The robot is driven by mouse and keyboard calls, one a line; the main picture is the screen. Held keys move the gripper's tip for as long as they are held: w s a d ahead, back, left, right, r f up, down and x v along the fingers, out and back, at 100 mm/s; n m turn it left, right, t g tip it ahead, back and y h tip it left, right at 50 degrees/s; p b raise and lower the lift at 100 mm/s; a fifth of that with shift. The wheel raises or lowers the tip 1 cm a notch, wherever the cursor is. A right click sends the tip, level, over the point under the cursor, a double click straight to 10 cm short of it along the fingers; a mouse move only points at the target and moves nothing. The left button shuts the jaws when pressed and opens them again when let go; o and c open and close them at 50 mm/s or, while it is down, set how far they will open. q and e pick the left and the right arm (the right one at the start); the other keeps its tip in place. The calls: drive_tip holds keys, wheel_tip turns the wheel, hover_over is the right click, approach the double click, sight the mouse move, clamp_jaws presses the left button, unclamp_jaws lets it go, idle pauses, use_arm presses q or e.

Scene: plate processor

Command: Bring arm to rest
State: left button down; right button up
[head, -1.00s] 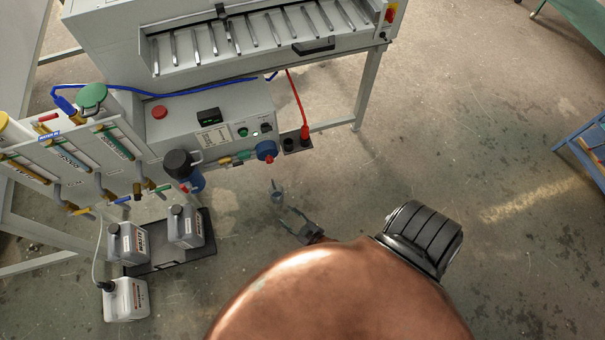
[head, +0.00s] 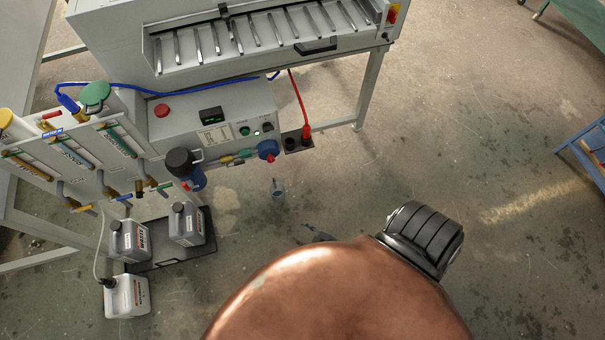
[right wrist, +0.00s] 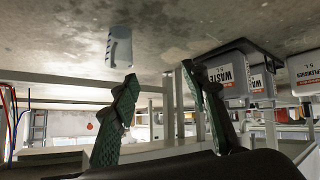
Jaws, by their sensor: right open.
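My right gripper (head: 318,235) shows only as a small dark tip in the head view, mostly hidden behind the copper-coloured shell of my arm. In the right wrist view the two green-padded fingers of this gripper (right wrist: 159,74) stand apart with nothing between them. That view is upside down, with the floor at the top. My left gripper is in neither view.
A small clear measuring cup (head: 278,191) stands on the floor; it also shows in the right wrist view (right wrist: 119,47). Several jugs (head: 187,224) stand at lower left, some on a black tray (head: 180,257). The grey plate processor (head: 120,30) fills the upper left.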

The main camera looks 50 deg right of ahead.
idle(0.3)
drive_tip(key=s+d+f+m+g, duration=0.1)
drive_tip(key=s+f+g, duration=0.2)
drive_tip(key=s, duration=0.7)
drive_tip(key=s+d+f+g, duration=0.2)
drive_tip(key=s+f+g, duration=0.15)
drive_tip(key=s, duration=0.75)
drive_tip(key=s+d+f+m+g, duration=0.1)
drive_tip(key=s+f+g, duration=0.25)
drive_tip(key=s, duration=0.65)
use_arm(q)
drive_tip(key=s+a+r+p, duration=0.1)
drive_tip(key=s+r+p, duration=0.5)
drive_tip(key=p, duration=0.6)
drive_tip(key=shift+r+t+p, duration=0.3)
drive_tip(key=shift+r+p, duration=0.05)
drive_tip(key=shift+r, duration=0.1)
use_arm(e)
drive_tip(key=s+d+r, duration=0.1)
drive_tip(key=s+r, duration=0.3)
drive_tip(key=r, duration=0.5)
drive_tip(key=shift+s+d+r+h, duration=0.3)
drive_tip(key=shift+h, duration=0.1)
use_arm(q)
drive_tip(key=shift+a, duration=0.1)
